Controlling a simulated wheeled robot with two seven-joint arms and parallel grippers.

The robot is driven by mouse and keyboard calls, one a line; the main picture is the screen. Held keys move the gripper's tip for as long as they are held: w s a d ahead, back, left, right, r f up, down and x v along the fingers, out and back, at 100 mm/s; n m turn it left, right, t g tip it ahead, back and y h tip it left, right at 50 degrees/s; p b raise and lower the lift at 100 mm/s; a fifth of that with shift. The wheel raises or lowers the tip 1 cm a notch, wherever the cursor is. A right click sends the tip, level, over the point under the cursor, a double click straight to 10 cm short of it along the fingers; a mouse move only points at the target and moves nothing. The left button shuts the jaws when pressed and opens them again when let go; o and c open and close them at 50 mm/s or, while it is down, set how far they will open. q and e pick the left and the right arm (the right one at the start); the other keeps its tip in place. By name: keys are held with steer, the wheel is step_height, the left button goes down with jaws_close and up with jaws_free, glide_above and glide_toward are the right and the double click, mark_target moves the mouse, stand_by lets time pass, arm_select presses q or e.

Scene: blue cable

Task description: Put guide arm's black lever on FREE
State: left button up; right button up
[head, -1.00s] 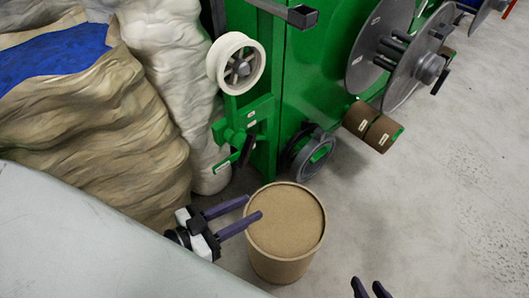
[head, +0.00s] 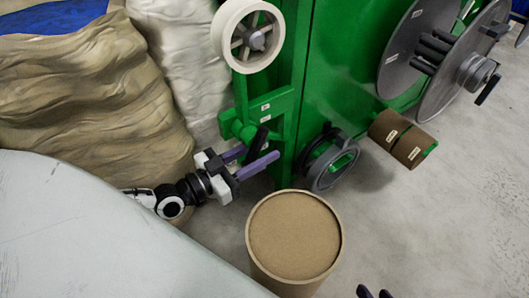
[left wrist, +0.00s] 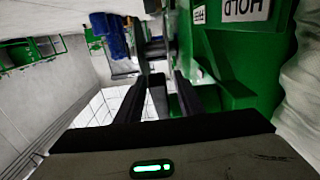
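The guide arm (head: 245,108) is a green bracket on the front of the green machine, under a white wheel (head: 222,32). Its black lever (head: 258,139) slants there. My left gripper (head: 260,152) is open, its purple fingers at the lever; in the picture the lever lies between the fingertips. In the left wrist view, a dark bar, likely the lever (left wrist: 158,95), shows between the open fingers (left wrist: 156,85). An upside-down HOLD label (left wrist: 246,8) is at the top right. A smaller label (left wrist: 199,15) beside it is hard to read. My right gripper (head: 374,292) shows only open fingertips at the bottom edge.
A round cardboard drum (head: 295,235) stands below the left gripper. A grey coil (head: 322,168) sits low on the machine. Large grey discs (head: 405,55) and brown rolls (head: 410,147) are to the right. Wrapped sacks (head: 90,90) crowd the left.

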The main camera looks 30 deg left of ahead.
arm_select(q)
steer(key=shift+w+d, duration=0.2)
steer(key=shift+w, duration=0.35)
jaws_close()
